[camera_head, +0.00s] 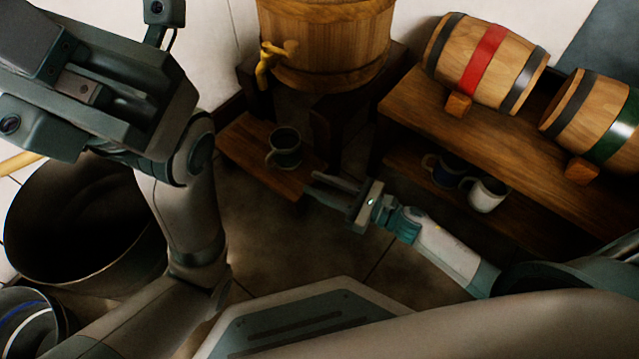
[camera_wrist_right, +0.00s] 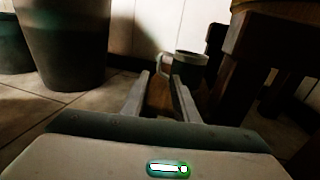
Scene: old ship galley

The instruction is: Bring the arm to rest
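My right gripper (camera_head: 314,187) is open and empty, with its two fingers apart, near the low wooden ledge. In the right wrist view its fingers (camera_wrist_right: 160,92) are also parted, with nothing between them. A dark mug (camera_head: 284,150) stands upright on the ledge (camera_head: 240,146), just beyond the right fingertips and apart from them. The mug also shows ahead in the right wrist view (camera_wrist_right: 188,66). My left arm is folded up at the upper left, close to the head camera. I cannot make out whether its gripper is open or shut.
A wooden cask with a brass tap (camera_head: 265,62) stands above the ledge. Two barrels (camera_head: 487,62) lie on the shelf (camera_head: 430,106) at right, with a blue mug (camera_head: 445,172) and white mug (camera_head: 487,194) below. A large dark tub (camera_head: 75,225) stands at left. Some floor is clear.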

